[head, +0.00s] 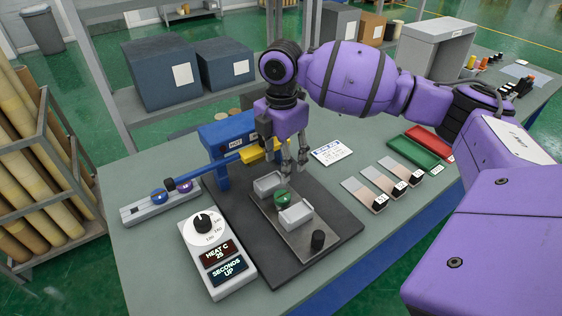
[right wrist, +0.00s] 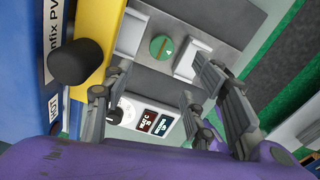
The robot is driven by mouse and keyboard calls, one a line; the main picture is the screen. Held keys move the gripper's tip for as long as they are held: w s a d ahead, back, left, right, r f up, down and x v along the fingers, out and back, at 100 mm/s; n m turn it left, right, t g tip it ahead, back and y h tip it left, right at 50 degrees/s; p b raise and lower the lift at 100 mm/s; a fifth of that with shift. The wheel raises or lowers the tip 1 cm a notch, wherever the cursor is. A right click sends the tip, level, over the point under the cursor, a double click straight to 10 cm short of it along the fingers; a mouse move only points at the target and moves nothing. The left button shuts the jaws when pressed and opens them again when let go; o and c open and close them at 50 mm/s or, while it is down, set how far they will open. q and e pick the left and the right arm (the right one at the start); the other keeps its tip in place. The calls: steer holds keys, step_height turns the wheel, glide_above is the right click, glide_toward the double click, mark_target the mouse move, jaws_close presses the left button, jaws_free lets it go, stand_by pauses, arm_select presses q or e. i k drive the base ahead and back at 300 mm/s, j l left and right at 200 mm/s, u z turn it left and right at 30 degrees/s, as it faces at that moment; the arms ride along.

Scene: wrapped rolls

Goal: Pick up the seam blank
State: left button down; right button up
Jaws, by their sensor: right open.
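No part is labelled seam blank in readable text, so I cannot be sure which it is. A round green piece with a white mark (head: 282,197) sits between two light grey blocks on a metal plate; it also shows in the right wrist view (right wrist: 161,48). Three flat pinkish strips with black ends (head: 371,190) lie on the table to the right. My right gripper (head: 294,168) is open and empty, pointing down above the far side of the plate, close to the green piece but apart from it. Its open fingers show in the right wrist view (right wrist: 156,88). My left gripper is not in view.
A blue press marked HOT (head: 221,140) with a yellow part (head: 256,151) stands beside my right gripper. A heat and seconds control box (head: 215,255) and a rack with blue and purple round pieces (head: 148,208) are left. Green and red trays (head: 414,152) lie right.

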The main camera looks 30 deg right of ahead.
mark_target(375, 204)
steer(key=k, duration=1)
